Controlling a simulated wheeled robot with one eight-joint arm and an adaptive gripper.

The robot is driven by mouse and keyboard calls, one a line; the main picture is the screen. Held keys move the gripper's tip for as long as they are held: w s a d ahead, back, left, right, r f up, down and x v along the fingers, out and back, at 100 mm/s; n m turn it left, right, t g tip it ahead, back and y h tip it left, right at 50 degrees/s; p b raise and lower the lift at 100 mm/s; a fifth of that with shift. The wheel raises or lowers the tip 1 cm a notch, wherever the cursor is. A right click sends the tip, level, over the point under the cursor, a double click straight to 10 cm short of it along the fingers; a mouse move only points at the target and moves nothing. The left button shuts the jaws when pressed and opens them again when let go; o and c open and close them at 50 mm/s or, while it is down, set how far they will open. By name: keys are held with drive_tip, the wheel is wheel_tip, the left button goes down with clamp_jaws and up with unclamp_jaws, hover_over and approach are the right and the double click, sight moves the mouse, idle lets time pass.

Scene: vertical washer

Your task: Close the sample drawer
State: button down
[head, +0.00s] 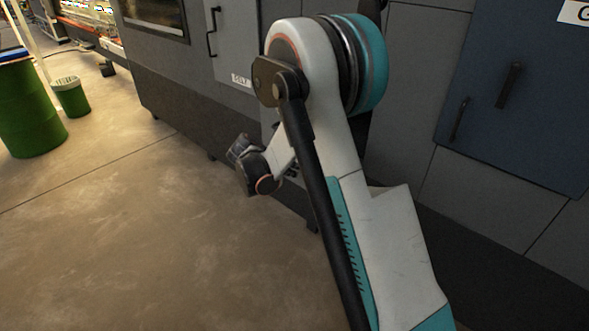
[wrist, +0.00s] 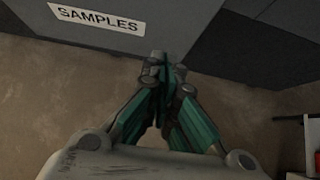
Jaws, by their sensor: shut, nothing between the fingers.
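In the wrist view, a grey panel with a white "SAMPLES" label (wrist: 97,18) fills the upper left; it is the front of the sample drawer (wrist: 175,18). My gripper (wrist: 166,68) is shut with its teal fingers together and nothing between them. Its tips are at the lower edge of the drawer front in the picture; I cannot tell whether they touch it. How far the drawer stands out is not clear. In the head view, my arm hides the drawer and the gripper's fingertips.
In the head view, the grey machine (head: 225,45) stands along the back, with a blue panel (head: 520,95) with dark handles at right. A green barrel (head: 30,110) and a green bin (head: 70,97) stand at far left. The floor (head: 130,240) at left is clear.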

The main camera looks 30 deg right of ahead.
drive_tip(key=w+d+f+b, duration=0.3)
drive_tip(key=d+f+b, duration=0.1)
drive_tip(key=d, duration=0.5)
drive_tip(key=shift+w+f, duration=0.15)
drive_tip(key=shift+f, duration=0.4)
drive_tip(key=shift+d, duration=0.1)
